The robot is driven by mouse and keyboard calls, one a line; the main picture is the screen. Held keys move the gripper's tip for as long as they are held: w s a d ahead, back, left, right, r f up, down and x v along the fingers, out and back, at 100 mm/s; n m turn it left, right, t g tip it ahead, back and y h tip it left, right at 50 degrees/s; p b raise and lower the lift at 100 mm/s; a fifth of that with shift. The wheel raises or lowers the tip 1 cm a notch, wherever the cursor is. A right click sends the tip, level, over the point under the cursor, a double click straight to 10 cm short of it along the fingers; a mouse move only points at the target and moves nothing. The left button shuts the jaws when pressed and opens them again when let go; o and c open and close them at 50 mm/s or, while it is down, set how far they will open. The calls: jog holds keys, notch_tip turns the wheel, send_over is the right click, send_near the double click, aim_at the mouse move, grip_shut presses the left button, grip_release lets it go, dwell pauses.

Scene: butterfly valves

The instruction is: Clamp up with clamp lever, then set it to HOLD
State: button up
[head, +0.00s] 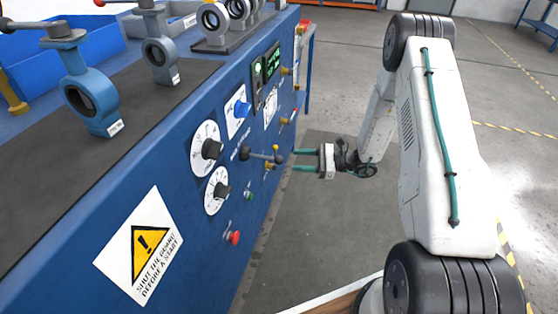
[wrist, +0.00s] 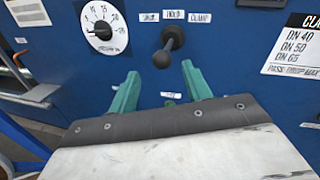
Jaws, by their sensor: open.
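The clamp lever (wrist: 162,58) is a dark rod with a black ball end on the blue panel in the wrist view. It points out toward me, its ball slightly left of its pivot. Above it are three labels: an unreadable left one, HOLD (wrist: 174,14) in the middle and CLAMP (wrist: 200,17) at right. I cannot tell its exact setting. The lever also shows in the head view (head: 262,156). My gripper (wrist: 160,72) is open and empty, its green fingers spread below and either side of the ball. In the head view my gripper (head: 294,160) is just off the panel.
A dial (wrist: 103,28) sits left of the lever; the head view shows two black-knob dials (head: 211,150). A red button (head: 233,237) and warning sign (head: 145,248) are nearer. Butterfly valves (head: 90,95) stand on the bench top.

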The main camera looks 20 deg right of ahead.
aim_at(279, 160)
jog(key=x, duration=0.7)
jog(key=shift+w+a+f, duration=0.2)
jog(key=shift+w+f, duration=0.05)
jog(key=shift+f, duration=0.1)
